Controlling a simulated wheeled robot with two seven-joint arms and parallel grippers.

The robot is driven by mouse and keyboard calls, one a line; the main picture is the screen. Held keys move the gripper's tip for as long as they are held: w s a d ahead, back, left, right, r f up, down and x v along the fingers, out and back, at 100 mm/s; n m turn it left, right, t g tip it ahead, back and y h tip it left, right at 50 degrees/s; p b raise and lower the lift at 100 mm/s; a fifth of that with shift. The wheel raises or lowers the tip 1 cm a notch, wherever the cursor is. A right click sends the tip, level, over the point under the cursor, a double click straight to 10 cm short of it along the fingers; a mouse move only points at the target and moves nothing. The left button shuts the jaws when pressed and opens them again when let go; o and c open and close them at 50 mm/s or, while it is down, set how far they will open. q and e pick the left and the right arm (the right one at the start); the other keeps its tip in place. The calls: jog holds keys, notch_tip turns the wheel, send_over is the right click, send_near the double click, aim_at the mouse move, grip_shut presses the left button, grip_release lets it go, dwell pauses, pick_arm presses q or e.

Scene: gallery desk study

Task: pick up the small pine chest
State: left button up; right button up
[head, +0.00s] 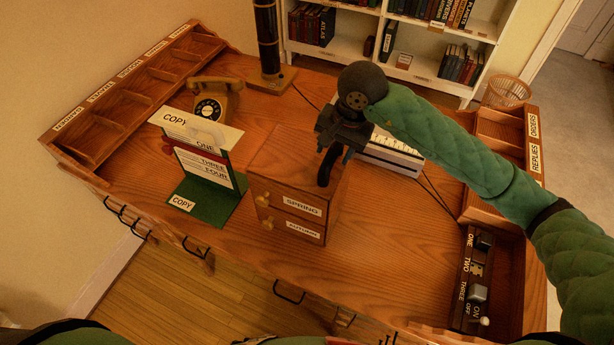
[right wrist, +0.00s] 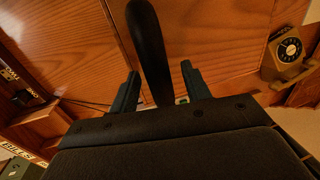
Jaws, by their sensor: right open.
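The small pine chest (head: 286,213) stands on the desk near its front middle. Its two drawers have brass-coloured knobs and labels; the upper reads SPRING. A dark curved handle (head: 325,168) shows on its top, partly behind my right gripper (head: 337,145). My right gripper is above the chest's right side, open. In the right wrist view, the open fingers (right wrist: 160,92) stand on either side of the dark handle (right wrist: 150,45), with wood of the chest top (right wrist: 205,45) beyond. I cannot tell whether they touch it. My left gripper is not in view.
A green COPY stand (head: 205,203) is close left of the chest. A telephone (head: 212,104) and a dark column (head: 267,45) stand behind. A white keyboard-like machine (head: 395,155) sits behind right. A switch box (head: 474,280) is at the right; bare desk lies between.

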jog(key=shift+f, duration=0.15)
grip_shut()
dwell(1.4)
